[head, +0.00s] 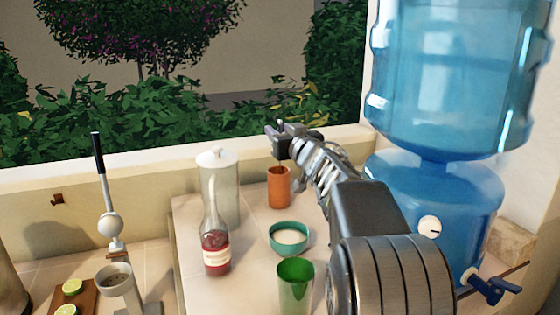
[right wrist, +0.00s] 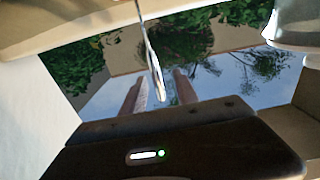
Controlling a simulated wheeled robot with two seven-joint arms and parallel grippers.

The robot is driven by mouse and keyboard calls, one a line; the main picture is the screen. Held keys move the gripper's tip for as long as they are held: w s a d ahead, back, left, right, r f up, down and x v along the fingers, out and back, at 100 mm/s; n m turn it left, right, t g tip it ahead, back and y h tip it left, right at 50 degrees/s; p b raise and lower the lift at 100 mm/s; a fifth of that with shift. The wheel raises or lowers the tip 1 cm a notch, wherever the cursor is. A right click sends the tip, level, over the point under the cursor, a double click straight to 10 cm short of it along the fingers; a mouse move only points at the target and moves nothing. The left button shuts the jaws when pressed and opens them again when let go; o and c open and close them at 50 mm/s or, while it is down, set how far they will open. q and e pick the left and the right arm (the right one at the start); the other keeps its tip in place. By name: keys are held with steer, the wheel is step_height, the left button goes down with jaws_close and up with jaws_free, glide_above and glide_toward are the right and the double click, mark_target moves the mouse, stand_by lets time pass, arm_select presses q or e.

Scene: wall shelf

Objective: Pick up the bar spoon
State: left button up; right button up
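The bar spoon (right wrist: 152,55) is a thin metal rod with a wider end, seen in the right wrist view. It runs down from the top edge into the gap between the fingers of my right gripper (right wrist: 160,92). The fingers stand apart on either side of it, and I see no clear contact. In the head view my right gripper (head: 278,140) is just above the orange cup (head: 279,188) on the counter. The spoon is hard to make out there, small and partly hidden by the gripper. My left gripper is not in view.
A teal bowl (head: 289,240), green cup (head: 295,288), red-liquid bottle (head: 216,250) and white-lidded jar (head: 218,185) stand close by. A large blue water dispenser (head: 425,195) is at right. A citrus press (head: 110,225) and cut limes (head: 72,287) are at left.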

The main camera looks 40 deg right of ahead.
steer(key=shift+w+d, duration=0.5)
steer(key=shift+w, duration=0.15)
steer(key=shift+x, duration=0.75)
steer(key=shift+w, duration=0.55)
steer(key=shift+c, duration=0.2)
jaws_close()
